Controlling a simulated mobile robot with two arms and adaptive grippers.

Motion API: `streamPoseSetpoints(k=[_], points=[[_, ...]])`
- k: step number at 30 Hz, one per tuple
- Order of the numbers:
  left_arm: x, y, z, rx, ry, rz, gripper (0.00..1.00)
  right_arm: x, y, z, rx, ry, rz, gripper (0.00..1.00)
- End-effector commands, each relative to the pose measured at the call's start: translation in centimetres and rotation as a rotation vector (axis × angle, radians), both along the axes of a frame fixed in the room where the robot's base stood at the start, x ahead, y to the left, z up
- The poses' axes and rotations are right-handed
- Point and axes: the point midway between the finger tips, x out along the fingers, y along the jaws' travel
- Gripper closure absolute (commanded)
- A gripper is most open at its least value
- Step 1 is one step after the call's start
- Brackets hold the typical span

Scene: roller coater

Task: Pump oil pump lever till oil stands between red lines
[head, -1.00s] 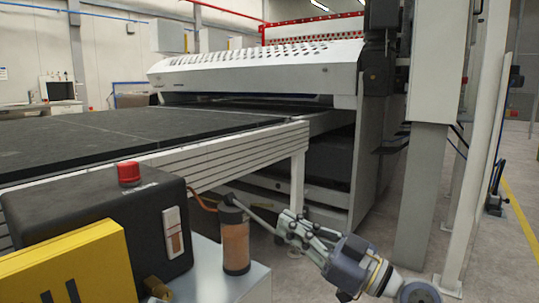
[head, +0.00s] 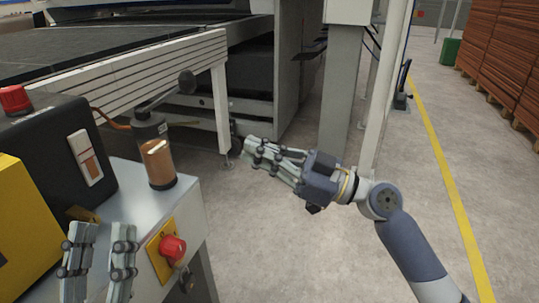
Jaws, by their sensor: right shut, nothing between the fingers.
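The oil pump (head: 156,150) is an upright cylinder with an orange-brown lower part, standing on a grey metal cabinet top. Its lever (head: 165,95) slants up to the right and ends in a dark round knob (head: 187,82). A narrow sight gauge (head: 86,157) on the black tank (head: 45,150) shows orange-brown fill in its lower part; I cannot make out red lines. My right gripper (head: 251,152) is shut and empty, right of the pump and apart from the lever. My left gripper (head: 99,230) is open and empty in front of the tank, at the lower left.
A red button on a yellow plate (head: 158,262) is on the cabinet front, near my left gripper. Another red button (head: 14,100) tops the tank. A yellow box (head: 22,230) stands at the left edge. The floor (head: 280,240) to the right is open.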

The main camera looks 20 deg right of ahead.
Motion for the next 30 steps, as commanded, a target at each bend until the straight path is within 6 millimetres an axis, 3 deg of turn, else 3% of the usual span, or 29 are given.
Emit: streamPoseSetpoints(k=[9, 30], points=[[0.0, 0.0, 0.0, 0.000, 0.000, 0.000, 0.60, -1.3, -1.9, -0.5, 0.001, -0.003, 0.001, 1.00], [0.0, 0.0, 0.0, 0.001, 0.000, 0.001, 0.60, -1.3, -1.9, -0.4, 0.002, -0.004, -0.001, 1.00]])
